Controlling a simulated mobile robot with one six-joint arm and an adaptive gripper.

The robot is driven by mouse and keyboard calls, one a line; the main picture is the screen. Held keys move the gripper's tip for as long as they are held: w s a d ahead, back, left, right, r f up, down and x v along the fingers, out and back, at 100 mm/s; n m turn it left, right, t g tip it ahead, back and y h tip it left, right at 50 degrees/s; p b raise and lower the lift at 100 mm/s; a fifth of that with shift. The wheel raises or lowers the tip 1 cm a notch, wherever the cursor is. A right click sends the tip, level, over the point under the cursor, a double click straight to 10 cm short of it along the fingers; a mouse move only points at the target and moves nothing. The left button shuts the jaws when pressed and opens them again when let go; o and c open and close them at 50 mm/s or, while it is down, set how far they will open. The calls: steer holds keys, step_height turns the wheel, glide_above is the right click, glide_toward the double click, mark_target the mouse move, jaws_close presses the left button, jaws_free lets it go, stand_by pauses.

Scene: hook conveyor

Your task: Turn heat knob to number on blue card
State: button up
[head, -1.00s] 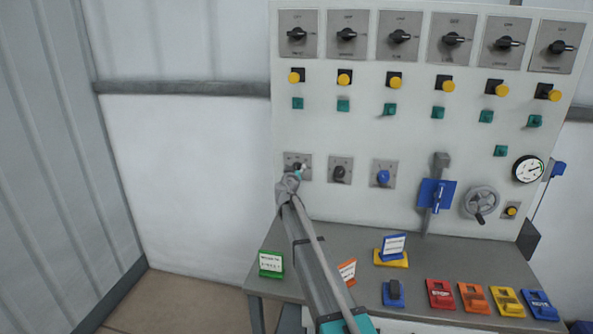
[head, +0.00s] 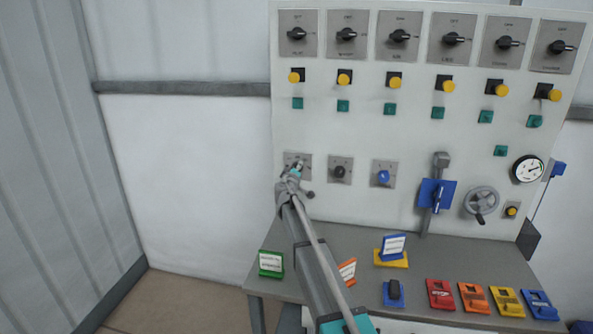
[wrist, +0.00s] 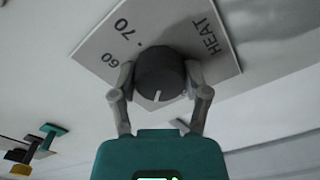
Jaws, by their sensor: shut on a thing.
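The heat knob (wrist: 161,68) is a dark round knob with a white pointer mark on its plate (wrist: 108,50), which reads 60, 70 and HEAT. My gripper (wrist: 161,80) has one finger on each side of the knob and is shut on it. In the wrist view the pointer mark faces down, toward my gripper's palm. In the head view my gripper (head: 294,172) is at the lower left plate of the panel and hides the knob. The blue card (head: 394,246) stands on a yellow base on the table; its writing is too small to read.
Right of my gripper are a black knob (head: 340,171) and a blue knob (head: 383,177). A green card (head: 270,264) and an orange card (head: 347,271) stand on the table beside my arm. A blue lever (head: 437,194) and a handwheel (head: 481,201) are farther right.

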steer(key=shift+n, duration=0.4)
steer(key=o, duration=1.1)
steer(key=shift+o, duration=0.2)
steer(key=shift+s, duration=0.15)
steer(key=v, duration=1.1)
steer(key=shift+s, duration=0.3)
steer(key=shift+a, duration=0.15)
